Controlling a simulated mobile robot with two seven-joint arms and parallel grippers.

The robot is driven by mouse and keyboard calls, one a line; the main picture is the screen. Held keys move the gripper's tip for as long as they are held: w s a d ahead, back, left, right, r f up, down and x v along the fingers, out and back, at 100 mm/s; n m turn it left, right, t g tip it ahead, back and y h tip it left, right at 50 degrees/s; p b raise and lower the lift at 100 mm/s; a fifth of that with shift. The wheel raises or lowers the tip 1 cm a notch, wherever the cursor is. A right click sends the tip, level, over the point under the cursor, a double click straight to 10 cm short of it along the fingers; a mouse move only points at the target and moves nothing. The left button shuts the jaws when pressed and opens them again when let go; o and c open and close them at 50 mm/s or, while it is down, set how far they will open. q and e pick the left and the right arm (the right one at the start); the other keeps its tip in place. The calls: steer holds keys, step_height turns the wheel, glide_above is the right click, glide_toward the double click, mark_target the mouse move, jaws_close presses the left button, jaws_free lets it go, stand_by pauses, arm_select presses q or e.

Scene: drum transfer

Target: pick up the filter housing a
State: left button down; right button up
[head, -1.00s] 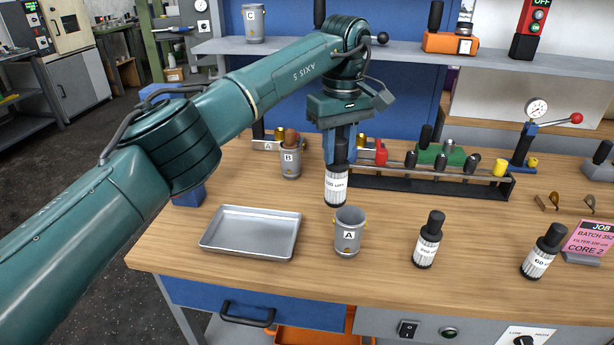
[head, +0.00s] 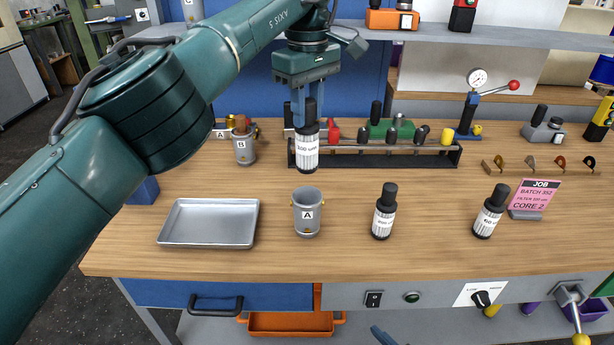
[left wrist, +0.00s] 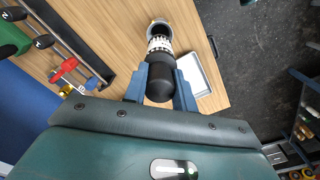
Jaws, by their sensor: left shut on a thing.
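Filter housing A (head: 307,216) is a grey metal cup with an A label, upright on the bench and open at the top. My left gripper (head: 305,104) is shut on the black cap of a white-labelled filter cartridge (head: 306,153). It holds the cartridge upright above the bench, above and apart from the housing in the head view. In the left wrist view the black cap sits between the blue fingers, and the housing's rim (left wrist: 158,24) shows beyond the cartridge. A small blue piece at the head view's bottom edge may belong to my right gripper; its jaws cannot be made out.
A metal tray (head: 209,243) lies left of the housing. Two cartridges stand to the right, one near (head: 384,213) and one farther (head: 490,213). Housing B (head: 244,146) stands behind, left of a black tool rack (head: 380,161). A pink job card (head: 535,197) stands at right.

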steer(key=o, duration=0.4)
steer(key=w+a+r+n+y, duration=0.1)
steer(key=a+n, duration=0.1)
steer(key=n, duration=0.1)
steer(key=w+a+r+n+y, duration=0.1)
steer(key=w+a+r+n, duration=0.1)
steer(key=n, duration=0.1)
steer(key=w+a+r+n+y, duration=0.1)
steer(key=w+a+r+n, duration=0.1)
steer(key=a+n, duration=0.1)
steer(key=shift+c, duration=0.2)
steer(key=n+g, duration=0.1)
steer(key=n, duration=2.7)
glide_toward(314, 223)
steer(key=shift+w+a+f, duration=0.2)
steer(key=shift+w+a, duration=0.05)
steer(key=shift+a, duration=0.3)
steer(key=shift+w+n, duration=0.25)
steer(key=shift+n, duration=0.05)
steer(key=x, duration=0.6)
steer(key=shift+w, duration=0.15)
steer(key=shift+x, duration=2.7)
